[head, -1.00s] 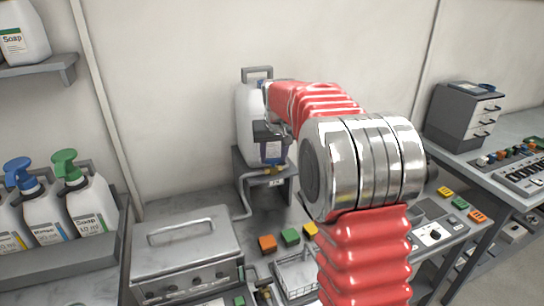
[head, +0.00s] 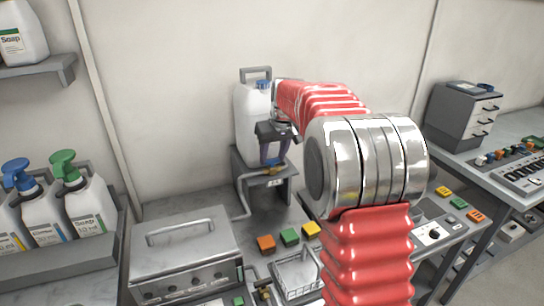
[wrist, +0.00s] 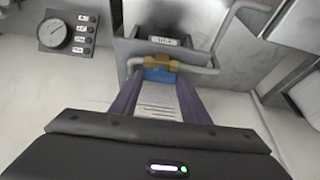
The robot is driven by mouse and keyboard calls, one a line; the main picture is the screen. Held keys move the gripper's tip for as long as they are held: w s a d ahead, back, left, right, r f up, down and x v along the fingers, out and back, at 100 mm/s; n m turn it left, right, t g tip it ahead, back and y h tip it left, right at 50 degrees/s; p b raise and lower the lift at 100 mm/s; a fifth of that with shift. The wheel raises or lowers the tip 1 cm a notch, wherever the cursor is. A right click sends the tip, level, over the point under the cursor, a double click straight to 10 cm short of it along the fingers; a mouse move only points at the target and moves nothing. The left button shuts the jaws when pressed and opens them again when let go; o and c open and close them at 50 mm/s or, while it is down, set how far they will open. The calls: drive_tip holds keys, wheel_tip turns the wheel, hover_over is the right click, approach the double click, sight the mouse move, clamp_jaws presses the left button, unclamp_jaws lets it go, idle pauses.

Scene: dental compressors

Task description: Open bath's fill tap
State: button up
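The fill tap is a small brass valve (wrist: 158,63) with a blue handle (wrist: 159,77), on a pipe at the front of a grey stand under a white jug. In the head view the brass tap (head: 272,170) shows just below my fingertips. My gripper (head: 273,163) points down in front of the jug. In the wrist view its two purple fingers (wrist: 159,80) are apart, with their tips at either side of the blue handle. I cannot tell whether they touch it. The grey metal bath (head: 185,245) stands at lower left.
The white jug (head: 246,110) is right behind my gripper on its stand (head: 282,192). A wire basket (head: 297,275) and coloured blocks (head: 290,237) lie on the bench. A second brass tap (head: 263,290) is near the bath's right front. Soap bottles (head: 85,205) stand at left.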

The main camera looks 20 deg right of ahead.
drive_tip(key=o, duration=0.4)
drive_tip(key=v, duration=1.3)
drive_tip(key=shift+s+r, duration=0.1)
drive_tip(key=shift+r, duration=0.25)
